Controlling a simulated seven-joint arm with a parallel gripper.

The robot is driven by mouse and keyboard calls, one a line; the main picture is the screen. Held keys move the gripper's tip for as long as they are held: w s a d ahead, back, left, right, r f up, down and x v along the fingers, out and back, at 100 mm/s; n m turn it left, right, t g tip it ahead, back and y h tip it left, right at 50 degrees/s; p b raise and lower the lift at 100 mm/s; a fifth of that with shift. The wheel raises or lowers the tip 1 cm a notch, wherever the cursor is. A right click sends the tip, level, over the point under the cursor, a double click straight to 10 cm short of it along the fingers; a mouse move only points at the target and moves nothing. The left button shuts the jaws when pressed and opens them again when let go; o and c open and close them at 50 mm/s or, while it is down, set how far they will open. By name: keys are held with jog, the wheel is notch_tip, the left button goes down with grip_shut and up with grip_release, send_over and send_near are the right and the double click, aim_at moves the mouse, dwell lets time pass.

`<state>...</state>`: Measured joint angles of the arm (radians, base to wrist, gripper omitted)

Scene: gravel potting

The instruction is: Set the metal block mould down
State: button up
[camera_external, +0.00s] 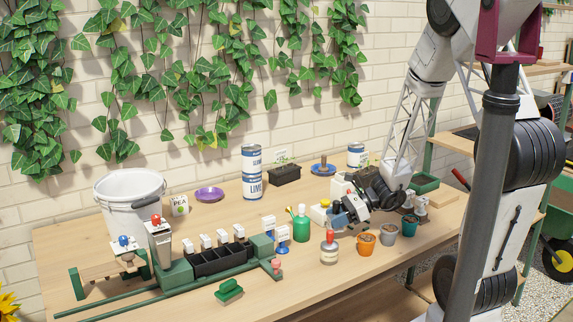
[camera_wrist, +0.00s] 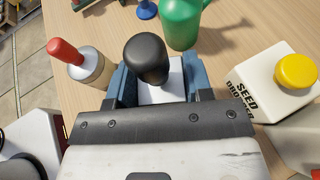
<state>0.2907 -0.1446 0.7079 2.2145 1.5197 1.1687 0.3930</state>
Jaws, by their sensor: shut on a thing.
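My gripper (camera_wrist: 157,82) is shut on the metal block mould (camera_wrist: 172,90). The mould has a round black knob (camera_wrist: 146,52) on top and a pale metal body, which sits between the two blue fingers. In the external view my gripper (camera_external: 342,213) is low over the right half of the bench, tilted down. The mould is hard to make out there. Its lower end is hidden in the wrist view, so I cannot tell whether it touches the bench.
A black cell tray (camera_external: 215,264) stands left.

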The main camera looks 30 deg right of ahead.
jog(key=shift+f, duration=1.8)
jog(key=shift+f, duration=0.1)
jog(key=o, duration=1)
jog(key=shift+v, duration=6.05)
